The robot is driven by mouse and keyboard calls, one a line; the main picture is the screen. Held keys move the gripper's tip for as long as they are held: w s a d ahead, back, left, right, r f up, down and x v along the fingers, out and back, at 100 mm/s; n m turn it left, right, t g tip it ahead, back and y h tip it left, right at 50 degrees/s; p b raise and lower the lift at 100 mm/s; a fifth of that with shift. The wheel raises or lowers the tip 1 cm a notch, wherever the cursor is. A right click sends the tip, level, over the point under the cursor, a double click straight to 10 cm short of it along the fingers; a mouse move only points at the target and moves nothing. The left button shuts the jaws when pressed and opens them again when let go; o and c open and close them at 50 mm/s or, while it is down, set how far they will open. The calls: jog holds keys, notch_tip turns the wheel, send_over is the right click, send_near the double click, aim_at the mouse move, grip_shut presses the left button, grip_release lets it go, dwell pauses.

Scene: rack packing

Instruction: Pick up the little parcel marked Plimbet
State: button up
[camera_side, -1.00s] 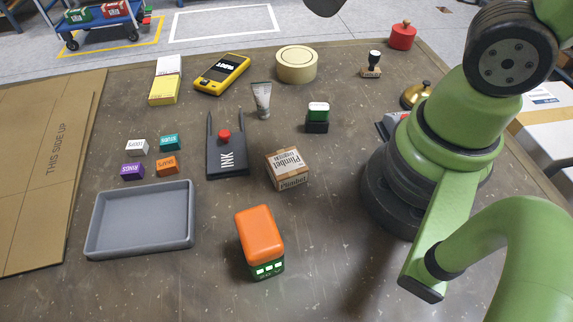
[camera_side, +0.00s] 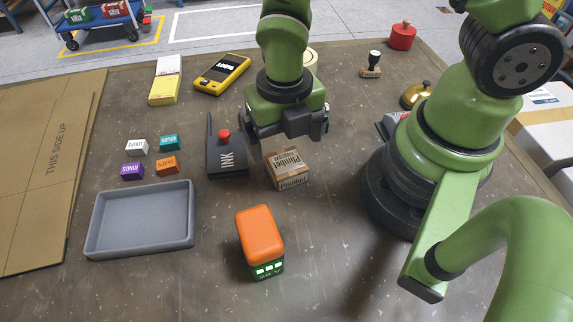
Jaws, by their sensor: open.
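The little parcel marked Plimbet (camera_side: 287,168) is a brown cardboard box with white labels, sitting on the dark table. My gripper (camera_side: 286,142) hangs just above and behind it in the picture, pointing down, with its jaws apart and nothing seen between them. The parcel's top and front stay visible below the jaws. Whether a fingertip touches it I cannot tell.
An orange-topped green box (camera_side: 261,243) is in front. A grey tray (camera_side: 91,245) and several small coloured boxes (camera_side: 168,164) lie left. Bare table lies right of the orange-topped box.

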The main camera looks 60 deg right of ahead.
aim_at(287, 164)
jog(key=shift+s+f, duration=0.15)
jog(key=shift+f, duration=1.65)
jog(key=shift+s+f, duration=0.1)
jog(key=shift+f, duration=1.7)
jog(key=c, duration=1)
